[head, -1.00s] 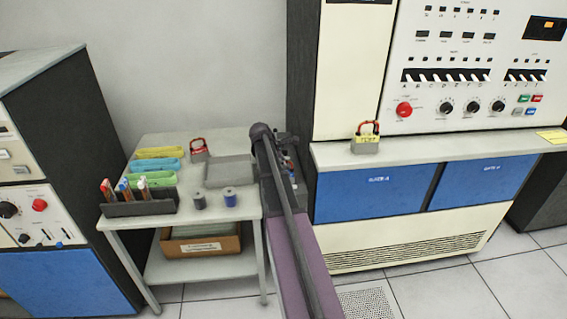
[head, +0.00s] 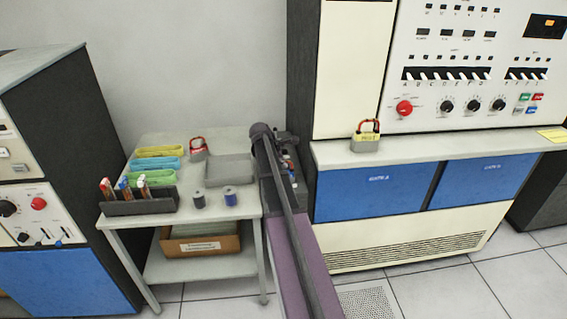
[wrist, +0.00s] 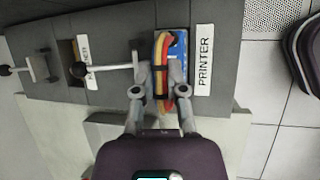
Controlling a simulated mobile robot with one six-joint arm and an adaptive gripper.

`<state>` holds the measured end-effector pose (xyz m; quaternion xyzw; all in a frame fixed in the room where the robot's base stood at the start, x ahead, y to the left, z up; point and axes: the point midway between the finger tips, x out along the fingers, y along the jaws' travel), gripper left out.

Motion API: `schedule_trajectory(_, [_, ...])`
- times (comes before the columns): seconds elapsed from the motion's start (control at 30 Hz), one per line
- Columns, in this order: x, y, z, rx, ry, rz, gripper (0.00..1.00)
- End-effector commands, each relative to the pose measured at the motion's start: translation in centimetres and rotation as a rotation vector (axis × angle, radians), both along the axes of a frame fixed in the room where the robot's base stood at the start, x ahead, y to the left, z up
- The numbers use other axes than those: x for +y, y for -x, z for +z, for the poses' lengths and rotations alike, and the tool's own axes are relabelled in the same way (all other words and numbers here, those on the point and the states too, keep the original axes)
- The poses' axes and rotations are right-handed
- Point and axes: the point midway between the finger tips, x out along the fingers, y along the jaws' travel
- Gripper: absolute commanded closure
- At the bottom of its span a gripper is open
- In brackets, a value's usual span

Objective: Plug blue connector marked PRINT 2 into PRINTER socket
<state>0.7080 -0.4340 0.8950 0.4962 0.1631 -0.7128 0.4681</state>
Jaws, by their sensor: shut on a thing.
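In the wrist view my gripper (wrist: 160,86) is shut on the blue connector (wrist: 183,48), which has a looped red, orange and yellow cable (wrist: 162,52). The connector is beside the white PRINTER label (wrist: 203,60) on a dark grey panel (wrist: 225,40). The connector and cable cover the spot next to the label, so the PRINTER socket is hidden. I cannot tell whether the connector is seated or just above the panel. The PRINT 2 marking is not readable. In the head view my arm mostly hides the gripper and panel.
A second label (wrist: 88,62) is partly covered. In the head view a table (head: 150,222) holds trays and spools; a padlock (head: 366,141) stands on the console ledge.

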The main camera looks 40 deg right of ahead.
Motion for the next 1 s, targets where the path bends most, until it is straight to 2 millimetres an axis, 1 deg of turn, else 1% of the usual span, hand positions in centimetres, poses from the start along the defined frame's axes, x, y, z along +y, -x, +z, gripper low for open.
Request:
schedule_trajectory(0.77, [0.0,0.0,-1.1,0.0,0.0,0.0,1.0])
schedule_trajectory(0.8, [0.0,0.0,-1.0,0.0,0.0,0.0,0.72])
schedule_trajectory(0.87, [0.0,0.0,-1.0,0.0,0.0,0.0,0.54])
schedule_trajectory(0.9, [0.0,0.0,-1.0,0.0,0.0,0.0,0.44])
schedule_trajectory(1.0, [0.0,0.0,-1.0,0.0,0.0,0.0,0.44])
